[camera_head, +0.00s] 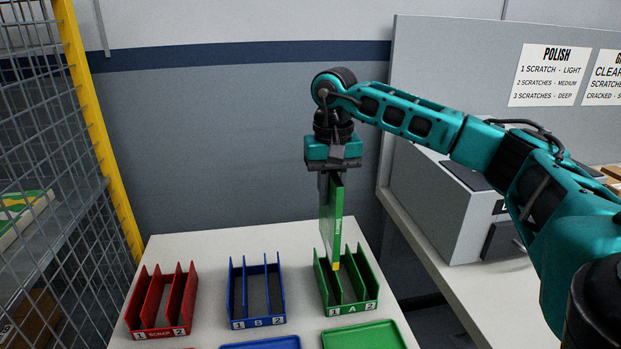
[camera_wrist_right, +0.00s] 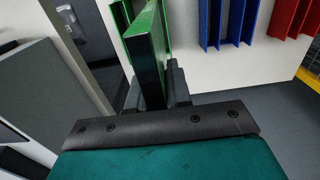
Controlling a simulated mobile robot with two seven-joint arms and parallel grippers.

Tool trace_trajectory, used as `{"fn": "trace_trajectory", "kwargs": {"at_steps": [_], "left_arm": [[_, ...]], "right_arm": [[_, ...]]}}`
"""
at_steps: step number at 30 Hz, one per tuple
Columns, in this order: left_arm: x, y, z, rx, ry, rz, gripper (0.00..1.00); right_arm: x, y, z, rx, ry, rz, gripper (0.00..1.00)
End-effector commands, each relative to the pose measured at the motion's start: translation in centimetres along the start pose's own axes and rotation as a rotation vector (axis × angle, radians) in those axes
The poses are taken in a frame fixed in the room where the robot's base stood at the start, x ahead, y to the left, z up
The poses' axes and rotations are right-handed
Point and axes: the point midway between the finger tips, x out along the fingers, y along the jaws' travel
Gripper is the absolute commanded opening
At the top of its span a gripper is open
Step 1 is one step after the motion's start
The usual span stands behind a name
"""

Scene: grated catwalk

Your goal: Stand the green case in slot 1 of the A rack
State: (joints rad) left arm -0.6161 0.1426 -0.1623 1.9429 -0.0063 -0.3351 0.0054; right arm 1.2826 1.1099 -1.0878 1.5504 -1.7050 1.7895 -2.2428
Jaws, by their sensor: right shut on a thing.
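The green case (camera_head: 333,222) is held upright, edge on, in my right gripper (camera_head: 332,178). The gripper points down and its fingers are shut on the top of the case. The A rack is green, with slot 1 at left and slot 2 at right. The right wrist view shows the case (camera_wrist_right: 147,55) between the fingers (camera_wrist_right: 156,90), partly covering the rack (camera_wrist_right: 119,15). My left gripper is out of view.
The blue B rack (camera_head: 257,323) and red SCRAP rack (camera_head: 160,332) stand left of the A rack on the white table (camera_head: 213,244). A green tray (camera_head: 362,338) and a blue tray (camera_head: 262,344) lie in front. A grey partition (camera_head: 420,180) and a grey box are at right.

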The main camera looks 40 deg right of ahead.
Motion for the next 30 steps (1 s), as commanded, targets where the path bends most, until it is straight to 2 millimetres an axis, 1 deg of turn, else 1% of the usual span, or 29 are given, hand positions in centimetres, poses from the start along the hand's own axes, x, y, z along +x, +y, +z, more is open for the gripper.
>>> {"fn": "trace_trajectory", "kwargs": {"at_steps": [4, 8, 14, 15, 19, 23, 30], "left_arm": [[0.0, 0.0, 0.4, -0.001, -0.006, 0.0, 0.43], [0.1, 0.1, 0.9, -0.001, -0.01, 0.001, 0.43], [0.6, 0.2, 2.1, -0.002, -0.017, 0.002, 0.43], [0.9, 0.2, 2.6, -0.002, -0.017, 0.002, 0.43], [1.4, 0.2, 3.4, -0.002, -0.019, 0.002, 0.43], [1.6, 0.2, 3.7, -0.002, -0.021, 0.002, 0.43], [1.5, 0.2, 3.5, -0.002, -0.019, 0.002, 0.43]], "right_arm": [[0.3, 0.0, 0.0, 0.0, 0.0, 0.0, 0.0], [1.1, 0.0, 0.0, 0.0, 0.0, 0.001, 0.0], [2.9, 0.0, 0.0, 0.0, 0.0, 0.0, 0.0], [3.5, 0.0, 0.0, 0.0, 0.001, 0.0, 0.0], [4.5, 0.0, 0.0, 0.0, 0.001, 0.0, 0.0], [4.9, 0.0, 0.0, 0.0, 0.001, 0.0, 0.0], [4.8, 0.0, 0.0, 0.0, 0.001, 0.0, 0.0]]}}
